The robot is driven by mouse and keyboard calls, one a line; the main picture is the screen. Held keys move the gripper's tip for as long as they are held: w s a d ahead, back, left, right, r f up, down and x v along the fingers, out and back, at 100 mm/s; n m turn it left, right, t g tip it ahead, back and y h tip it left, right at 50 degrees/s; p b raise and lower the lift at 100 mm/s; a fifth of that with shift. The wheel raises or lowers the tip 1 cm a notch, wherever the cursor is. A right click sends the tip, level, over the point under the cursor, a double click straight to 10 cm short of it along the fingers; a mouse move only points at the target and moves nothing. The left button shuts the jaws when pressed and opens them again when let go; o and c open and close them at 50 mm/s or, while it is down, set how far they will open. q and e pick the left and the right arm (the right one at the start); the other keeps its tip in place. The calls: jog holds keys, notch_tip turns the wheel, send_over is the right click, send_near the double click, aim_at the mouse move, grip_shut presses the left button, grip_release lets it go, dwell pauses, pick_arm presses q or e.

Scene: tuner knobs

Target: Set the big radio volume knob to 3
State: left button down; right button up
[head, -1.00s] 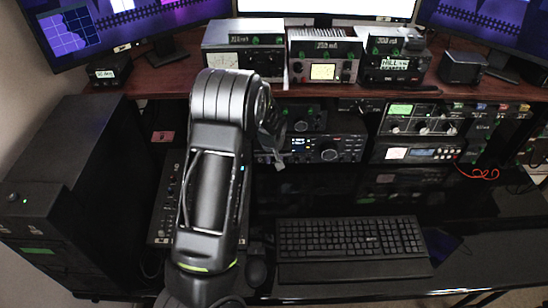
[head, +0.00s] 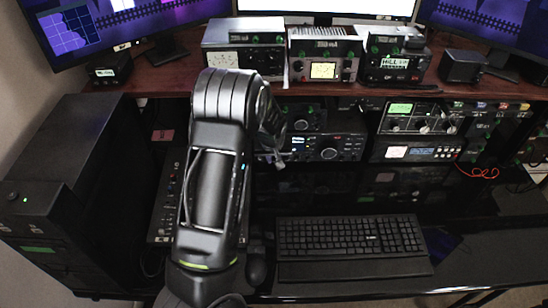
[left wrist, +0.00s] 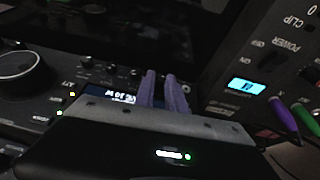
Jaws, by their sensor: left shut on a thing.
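The big radio (head: 350,147) is on the shelf under the wooden top. It has a lit display and a large round dial (head: 330,154); the dial also shows at the left of the left wrist view (left wrist: 22,72). My left gripper (head: 277,150) is at the left end of the radio's front, partly hidden by my arm. In the left wrist view its two purple fingers (left wrist: 161,76) are close together at the radio's front panel, beside the small display. They are shut on a small knob there, which the fingers hide. Its pointer and setting cannot be read. My right gripper is out of view.
A smaller unit (head: 303,117) sits above the radio. More equipment (head: 415,118) stands to the right. A keyboard (head: 350,237) lies in front. A panel with a blue display (left wrist: 246,87) and coloured plugs is close to the fingers at right.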

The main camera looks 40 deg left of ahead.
pick_arm(q)
jog(key=shift+d, duration=0.1)
jog(key=shift+w+d+g+y, duration=0.1)
jog(key=shift+w+g+y, duration=0.1)
jog(key=shift+g+y, duration=0.2)
jog(key=shift+w+d+f+m+g+y+b, duration=0.2)
jog(key=shift+m+g+y+b, duration=0.25)
jog(key=shift+y+b, duration=0.4)
jog(key=g+y+b, duration=0.1)
jog(key=y+b, duration=0.1)
jog(key=shift+w+d+f+m+g+b, duration=0.15)
jog(key=shift+d+m+g+b, duration=0.1)
jog(key=shift+g+b, duration=0.15)
jog(key=shift+g+y+b, duration=0.35)
jog(key=shift+y+b, duration=0.25)
jog(key=shift+y, duration=0.05)
jog(key=c, duration=1.7)
grip_release()
